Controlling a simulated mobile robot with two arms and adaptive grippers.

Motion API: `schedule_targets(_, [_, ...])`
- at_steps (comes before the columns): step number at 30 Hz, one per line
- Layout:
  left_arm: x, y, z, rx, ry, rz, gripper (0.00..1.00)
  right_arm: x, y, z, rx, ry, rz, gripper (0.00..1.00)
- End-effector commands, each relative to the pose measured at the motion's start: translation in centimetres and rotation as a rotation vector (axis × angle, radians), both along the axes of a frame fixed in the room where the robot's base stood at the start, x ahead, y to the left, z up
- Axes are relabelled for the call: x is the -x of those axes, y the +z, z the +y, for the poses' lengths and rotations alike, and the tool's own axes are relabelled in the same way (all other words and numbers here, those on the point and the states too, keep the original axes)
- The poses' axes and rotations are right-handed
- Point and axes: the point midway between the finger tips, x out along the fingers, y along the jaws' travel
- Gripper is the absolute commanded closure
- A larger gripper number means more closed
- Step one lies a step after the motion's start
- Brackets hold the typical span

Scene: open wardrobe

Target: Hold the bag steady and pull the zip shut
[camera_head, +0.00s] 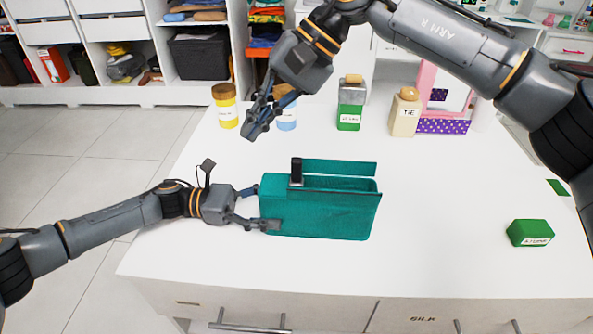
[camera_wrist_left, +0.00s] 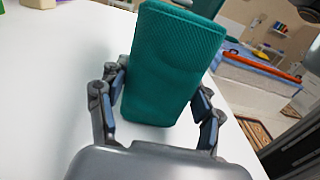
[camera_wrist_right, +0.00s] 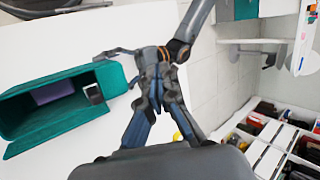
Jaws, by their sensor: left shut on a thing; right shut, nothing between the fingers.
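The teal bag (camera_head: 318,212) stands upright on the white table. My left gripper (camera_head: 262,207) is shut on the bag's left end, one finger on each side; the left wrist view shows the bag (camera_wrist_left: 170,70) between its fingers. The dark zip pull (camera_head: 296,171) stands up near the left end of the bag's top. To the right of it the top is open. The right wrist view shows the zip pull (camera_wrist_right: 93,94) and a purple thing (camera_wrist_right: 52,92) inside the bag. My right gripper (camera_head: 252,130) is shut and empty above the table, up and left of the zip pull, apart from the bag.
A yellow jar (camera_head: 226,110), a blue-labelled jar (camera_head: 287,118), a green-labelled container (camera_head: 349,115) and a beige bottle (camera_head: 405,115) stand behind the bag. A green box (camera_head: 530,233) lies at right. The table is clear between bag and box.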

Motion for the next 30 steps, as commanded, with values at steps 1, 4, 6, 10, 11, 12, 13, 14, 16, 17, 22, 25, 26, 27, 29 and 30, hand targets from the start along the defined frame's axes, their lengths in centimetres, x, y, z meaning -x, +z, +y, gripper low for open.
schedule_targets(1, [0.0, 0.0, 0.0, 0.0, 0.0, 0.0, 0.6, 0.1, -0.2, -0.1, 0.109, 0.07, -0.124, 1.0])
schedule_targets(4, [0.0, -0.1, 0.0, 0.0, 0.0, 0.0, 0.6, -0.5, -0.4, -1.3, 0.299, 0.177, -0.313, 1.0])
schedule_targets(6, [0.0, -0.1, 0.0, 0.0, -0.001, 0.0, 0.6, -1.0, -0.2, -2.0, 0.398, 0.228, -0.403, 1.0])
schedule_targets(10, [0.0, 0.0, 0.0, 0.0, -0.001, 0.0, 0.6, -1.6, 0.2, -2.9, 0.506, 0.277, -0.49, 1.0])
schedule_targets(11, [0.0, 0.0, 0.0, 0.0, -0.001, 0.0, 0.6, -1.7, 0.2, -2.9, 0.518, 0.282, -0.5, 1.0])
schedule_targets(12, [0.0, 0.0, 0.0, 0.0, -0.001, 0.0, 0.6, -1.8, 0.1, -3.0, 0.527, 0.287, -0.508, 1.0])
schedule_targets(13, [0.0, 0.0, 0.0, 0.0, -0.001, 0.0, 0.6, -1.8, -0.1, -3.1, 0.53, 0.289, -0.51, 1.0])
schedule_targets(14, [0.1, 0.0, 0.0, 0.0, -0.002, 0.0, 0.6, -1.8, -0.3, -3.1, 0.532, 0.29, -0.511, 1.0])
schedule_targets(16, [0.1, 0.0, 0.0, 0.0, -0.002, 0.0, 0.6, -1.8, -1.0, -3.1, 0.531, 0.289, -0.509, 1.0])
schedule_targets(17, [0.1, 0.0, 0.0, 0.0, -0.002, 0.0, 0.6, -1.8, -1.4, -3.1, 0.53, 0.288, -0.508, 1.0])
schedule_targets(22, [0.1, 0.0, 0.0, 0.0, -0.002, 0.0, 0.6, -1.8, -3.8, -3.1, 0.528, 0.288, -0.508, 1.0])
schedule_targets(25, [0.1, 0.0, 0.0, 0.0, -0.002, 0.0, 0.6, -1.8, -5.2, -3.1, 0.526, 0.287, -0.505, 1.0])
schedule_targets(26, [0.1, 0.0, 0.0, 0.0, -0.002, 0.0, 0.6, -1.8, -5.6, -3.1, 0.526, 0.287, -0.505, 1.0])
schedule_targets(27, [0.1, 0.0, 0.0, 0.0, -0.002, 0.0, 0.6, -1.8, -6.1, -3.1, 0.525, 0.287, -0.506, 1.0])
schedule_targets(29, [0.1, 0.0, 0.0, 0.0, -0.002, 0.0, 0.6, -1.8, -6.7, -3.0, 0.524, 0.287, -0.505, 1.0])
schedule_targets(30, [0.1, 0.0, 0.0, 0.0, -0.002, 0.0, 0.6, -1.8, -7.1, -3.0, 0.524, 0.286, -0.506, 1.0])
